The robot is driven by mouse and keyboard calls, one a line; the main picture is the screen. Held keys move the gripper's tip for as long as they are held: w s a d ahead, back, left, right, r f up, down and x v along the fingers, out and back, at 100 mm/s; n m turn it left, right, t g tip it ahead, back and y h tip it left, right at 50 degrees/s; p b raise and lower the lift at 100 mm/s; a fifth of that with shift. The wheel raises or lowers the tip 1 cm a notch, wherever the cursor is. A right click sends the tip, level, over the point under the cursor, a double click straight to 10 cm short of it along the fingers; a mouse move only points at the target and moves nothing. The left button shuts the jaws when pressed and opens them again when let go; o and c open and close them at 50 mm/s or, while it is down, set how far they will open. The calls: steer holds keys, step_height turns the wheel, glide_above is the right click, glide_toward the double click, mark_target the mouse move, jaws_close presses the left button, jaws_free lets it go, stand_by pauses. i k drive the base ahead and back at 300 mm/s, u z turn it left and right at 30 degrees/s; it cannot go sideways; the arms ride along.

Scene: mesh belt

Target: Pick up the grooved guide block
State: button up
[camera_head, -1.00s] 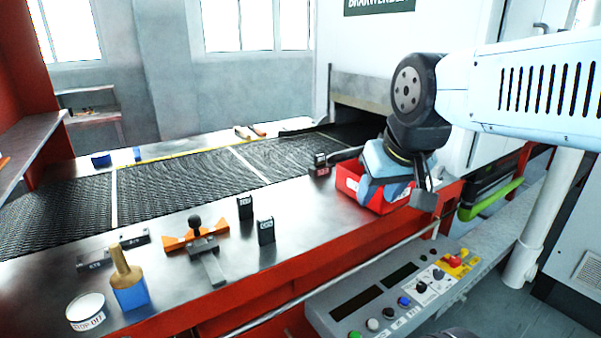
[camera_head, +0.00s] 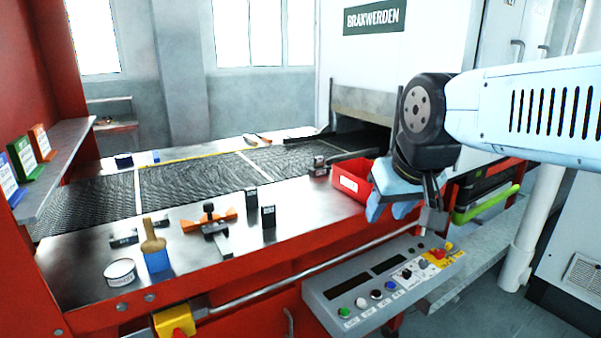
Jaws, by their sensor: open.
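My gripper (camera_head: 404,211) hangs open and empty at the right, in front of the red bin and above the front edge of the bench. I cannot tell for certain which piece is the grooved guide block. A low dark bar with notches (camera_head: 124,241) lies at the left of the metal bench, behind the wooden-handled blue tool. Two small upright black blocks with pale labels, one at the back (camera_head: 251,199) and one in front (camera_head: 268,217), stand mid-bench. My gripper is well to the right of all of them.
An orange and grey clamp-like fixture (camera_head: 211,220), a blue block with wooden handle (camera_head: 156,256) and a round tin (camera_head: 120,272) stand on the bench. The red bin (camera_head: 350,184) stands by the mesh belt (camera_head: 195,177). A control panel (camera_head: 380,285) is in front.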

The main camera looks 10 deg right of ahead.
mark_target(318, 162)
steer(key=z, duration=0.2)
steer(key=i, duration=0.9)
steer(key=u, duration=0.1)
